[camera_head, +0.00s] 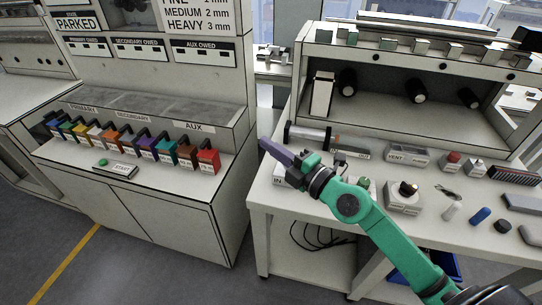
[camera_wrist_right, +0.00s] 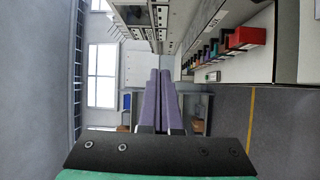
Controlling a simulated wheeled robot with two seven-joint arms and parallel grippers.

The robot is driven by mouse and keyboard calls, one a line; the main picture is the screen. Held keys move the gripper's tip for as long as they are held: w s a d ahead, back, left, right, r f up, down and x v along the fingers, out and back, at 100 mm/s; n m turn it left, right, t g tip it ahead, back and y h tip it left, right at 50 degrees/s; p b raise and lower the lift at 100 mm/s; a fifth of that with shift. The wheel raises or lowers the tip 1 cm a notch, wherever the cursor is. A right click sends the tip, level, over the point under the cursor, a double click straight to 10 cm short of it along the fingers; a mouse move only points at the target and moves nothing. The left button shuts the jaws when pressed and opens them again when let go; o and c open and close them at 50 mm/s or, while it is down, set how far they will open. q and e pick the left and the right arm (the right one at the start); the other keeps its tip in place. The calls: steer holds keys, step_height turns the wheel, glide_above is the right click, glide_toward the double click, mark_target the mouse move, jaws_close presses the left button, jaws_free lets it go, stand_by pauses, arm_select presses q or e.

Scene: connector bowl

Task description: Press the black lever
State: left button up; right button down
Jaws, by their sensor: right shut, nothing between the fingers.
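A row of coloured lever blocks stands on the left console, running from blue (camera_head: 53,120) at the far left to red (camera_head: 208,161) at the right. Dark handles slant up behind several of them. I cannot tell which one is the black lever. My right gripper (camera_head: 266,145) has purple fingers, pressed together and empty. It is in the air between the console and the right workbench, to the right of the red block. In the right wrist view the shut fingers (camera_wrist_right: 160,74) point away from the camera, and the red block (camera_wrist_right: 245,37) is at upper right. My left gripper is not in view.
A START plate (camera_head: 122,169) and green button (camera_head: 101,162) are at the console front. The right workbench (camera_head: 290,205) holds a clear cylinder (camera_head: 307,135), a VENT tray (camera_head: 408,155) and several small parts. A floor gap separates console and bench.

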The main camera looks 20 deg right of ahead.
steer(key=d+f+n+g+h, duration=0.3)
steer(key=f+g, duration=0.1)
steer(key=f, duration=0.6)
steer(key=shift+w+d+f+g, duration=0.15)
steer(key=shift+w+d+g, duration=0.15)
steer(key=shift+w, duration=0.15)
steer(key=x, duration=1)
steer(key=d, duration=0.1)
steer(key=d+r+p, duration=0.1)
steer(key=w+d, duration=0.1)
steer(key=d, duration=0.1)
steer(key=shift+r, duration=0.25)
steer(key=shift+a, duration=0.1)
